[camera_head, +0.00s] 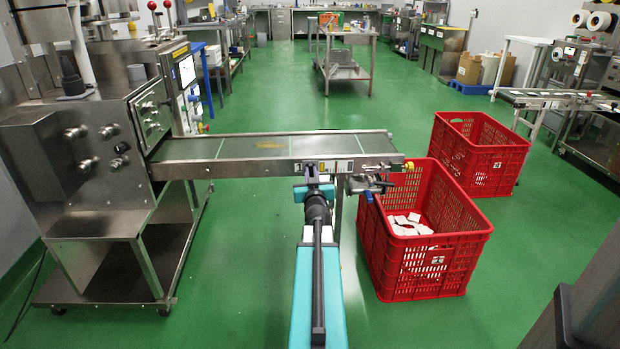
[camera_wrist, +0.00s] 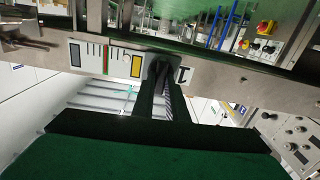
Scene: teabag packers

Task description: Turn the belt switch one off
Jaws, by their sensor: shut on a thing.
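My gripper (camera_head: 312,180) is up against the near side of the conveyor belt (camera_head: 240,148), close to its right end. In the wrist view my gripper (camera_wrist: 161,72) has its two dark fingers close together at the metal side rail, shut on the belt switch one. The switch itself is hidden between and behind the fingertips, so I cannot tell which way it is turned. A white label marked 1 (camera_wrist: 183,75) is right beside the fingertips, and a plate with yellow, red and white marks (camera_wrist: 105,61) is on their other side.
A steel machine (camera_head: 95,150) stands at the belt's left end. A red crate (camera_head: 430,258) holding white packets stands just right of my arm, under the belt's right end. Another red crate (camera_head: 485,160) is behind it. Green floor is open beyond the belt.

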